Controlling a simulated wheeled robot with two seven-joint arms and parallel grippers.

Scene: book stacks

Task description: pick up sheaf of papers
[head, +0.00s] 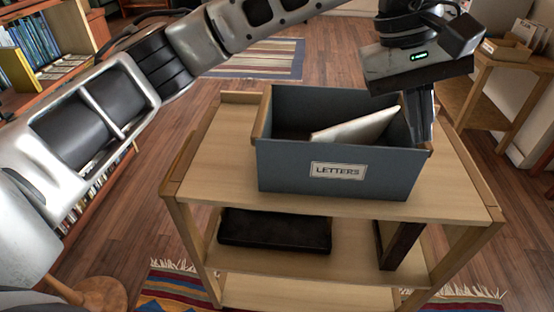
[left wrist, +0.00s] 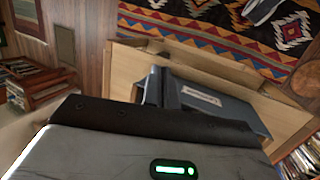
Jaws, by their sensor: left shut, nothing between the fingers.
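The sheaf of papers (head: 356,128) is white and leans tilted inside a grey-blue box labelled LETTERS (head: 290,165), its upper end toward the right. The box stands on the top of a wooden cart (head: 220,150), and also shows in the left wrist view (left wrist: 235,112). My left gripper (head: 423,138) points down at the right end of the box, shut and empty, to the right of the papers. I cannot tell whether its fingers touch the box wall. The papers are not discernible in the left wrist view. My right gripper is not in view.
A dark flat case (head: 274,231) lies on the cart's lower shelf, with a dark upright item (head: 398,244) to its right. A bookshelf (head: 60,65) stands at left, and a small wooden table (head: 500,85) at right. Striped rugs lie on the wooden floor.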

